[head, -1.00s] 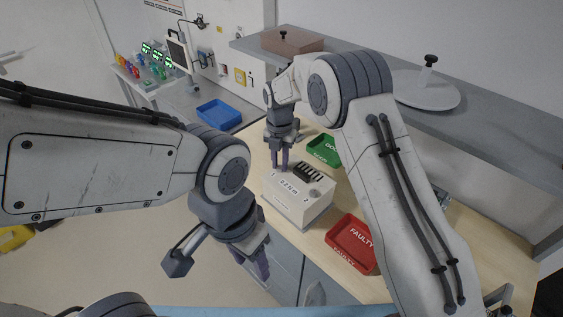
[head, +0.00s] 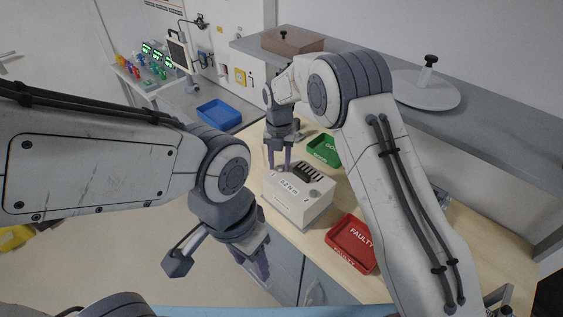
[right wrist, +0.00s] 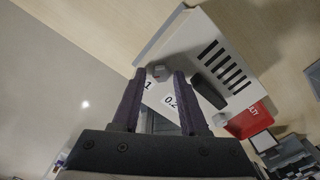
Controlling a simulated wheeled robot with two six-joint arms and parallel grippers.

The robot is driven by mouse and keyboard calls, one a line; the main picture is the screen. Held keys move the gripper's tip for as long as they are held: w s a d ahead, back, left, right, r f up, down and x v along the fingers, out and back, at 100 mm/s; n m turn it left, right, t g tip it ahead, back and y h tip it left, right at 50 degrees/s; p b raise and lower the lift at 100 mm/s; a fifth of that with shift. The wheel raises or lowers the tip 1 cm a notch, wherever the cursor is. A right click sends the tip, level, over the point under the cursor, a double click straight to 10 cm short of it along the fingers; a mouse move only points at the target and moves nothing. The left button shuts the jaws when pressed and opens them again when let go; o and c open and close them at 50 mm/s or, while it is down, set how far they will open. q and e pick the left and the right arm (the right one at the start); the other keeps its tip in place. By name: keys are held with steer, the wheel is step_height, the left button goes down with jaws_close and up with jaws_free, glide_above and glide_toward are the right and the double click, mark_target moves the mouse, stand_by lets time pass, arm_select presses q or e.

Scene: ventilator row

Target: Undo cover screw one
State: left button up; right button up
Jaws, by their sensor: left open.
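The white ventilator box (head: 296,208) stands on the wooden bench, marked 1, 0.2 N m and 2, with a black slotted vent on top. It also shows in the right wrist view (right wrist: 190,45). Cover screw one (right wrist: 158,72), a small grey head beside the mark 1, lies between the fingertips of my right gripper (right wrist: 160,74), with visible gaps to both fingers. In the head view my right gripper (head: 279,166) points down at the box's far left corner, fingers apart. A second screw (head: 314,192) sits by the mark 2. My left gripper (head: 258,266) is open and empty, left of the bench front.
A green tray (head: 324,150) is behind the box and a red FAULTY tray (head: 351,243) is to its right. A blue bin (head: 219,114) is farther back left. A grey shelf (head: 440,115) runs above the bench's rear.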

mark_target(280, 167)
stand_by(0.3)
steer(key=shift+r, duration=0.3)
step_height(280, 167, up, 10)
steer(key=b, duration=0.2)
